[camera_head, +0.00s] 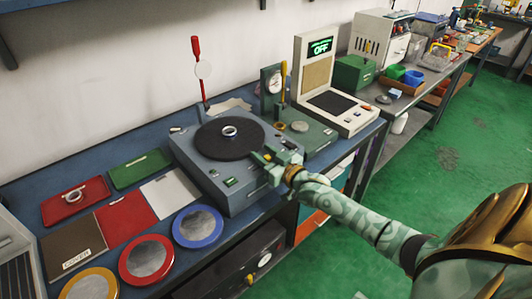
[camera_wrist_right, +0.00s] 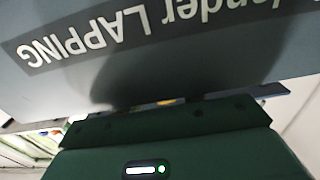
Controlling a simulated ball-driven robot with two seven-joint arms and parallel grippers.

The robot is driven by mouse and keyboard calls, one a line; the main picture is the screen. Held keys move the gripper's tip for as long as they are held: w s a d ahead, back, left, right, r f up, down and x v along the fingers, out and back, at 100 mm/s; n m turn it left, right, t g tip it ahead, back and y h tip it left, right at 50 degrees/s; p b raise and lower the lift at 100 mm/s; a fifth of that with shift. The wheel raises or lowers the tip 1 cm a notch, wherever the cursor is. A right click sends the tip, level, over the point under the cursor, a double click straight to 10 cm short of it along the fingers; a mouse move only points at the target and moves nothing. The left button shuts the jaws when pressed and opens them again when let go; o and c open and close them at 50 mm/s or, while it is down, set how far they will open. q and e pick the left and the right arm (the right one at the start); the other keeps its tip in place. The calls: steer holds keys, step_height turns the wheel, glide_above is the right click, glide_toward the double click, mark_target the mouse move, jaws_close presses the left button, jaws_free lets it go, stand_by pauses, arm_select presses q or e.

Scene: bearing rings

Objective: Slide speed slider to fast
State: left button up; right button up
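The grey lapping machine (camera_head: 215,190) stands on the blue bench with a round black plate on top and a metal ring (camera_head: 229,131) on that plate. My right gripper (camera_head: 262,158) is at the machine's right front corner, close to the plate's edge. Its fingers are too small and partly covered to show their gap. I cannot make out the speed slider; the gripper may hide it. In the right wrist view, the machine's grey face (camera_wrist_right: 150,60) with upside-down LAPPING lettering is very close, and the fingertips do not show clearly. My left gripper is not in view.
Coloured trays and round red, blue and yellow-rimmed dishes (camera_head: 198,227) lie left of the machine. A green dial gauge stand (camera_head: 272,82) and a console reading OFF (camera_head: 318,70) stand behind and right. A red-handled tool (camera_head: 197,70) rises behind the machine.

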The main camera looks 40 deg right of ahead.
steer(key=s+d+p, duration=0.1)
steer(key=s+p, duration=0.3)
steer(key=s, duration=1.2)
steer(key=shift+s+d, duration=0.15)
steer(key=shift+d, duration=0.05)
